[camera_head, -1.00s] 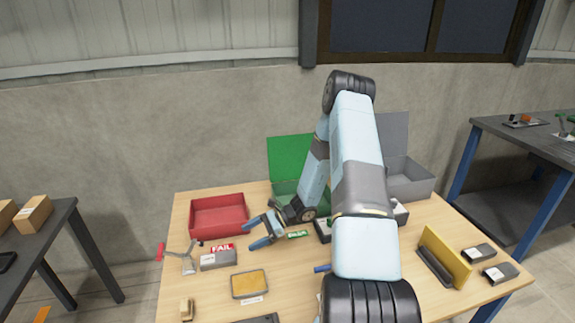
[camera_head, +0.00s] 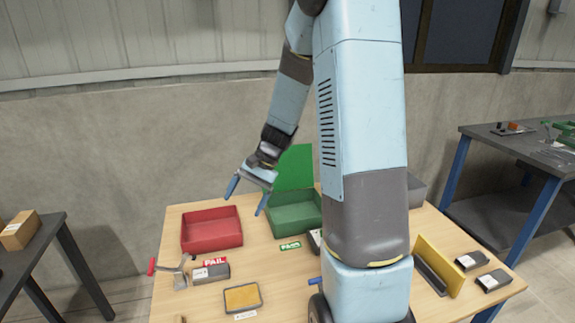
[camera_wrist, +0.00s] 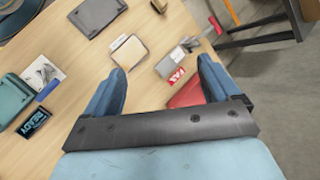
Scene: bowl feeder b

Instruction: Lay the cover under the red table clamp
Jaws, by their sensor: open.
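The red table clamp (camera_head: 152,266) sits at the table's left edge, a red handle with pale metal arms. Its red handle also shows in the wrist view (camera_wrist: 231,12). A grey block (camera_head: 210,273) lies beside it with the red FAIL label; it shows in the wrist view (camera_wrist: 170,63). I cannot tell for sure which thing is the cover; a dark flat plate (camera_wrist: 97,14) lies at the top of the wrist view. My gripper (camera_head: 247,196) is open and empty, in the air above the back of the table. Its two blue fingers are spread in the wrist view (camera_wrist: 160,85).
A red bin (camera_head: 212,229) and a green bin (camera_head: 296,214) with raised lid stand at the back. A yellow-topped tray (camera_head: 242,297) lies in front. My arm hides the middle.

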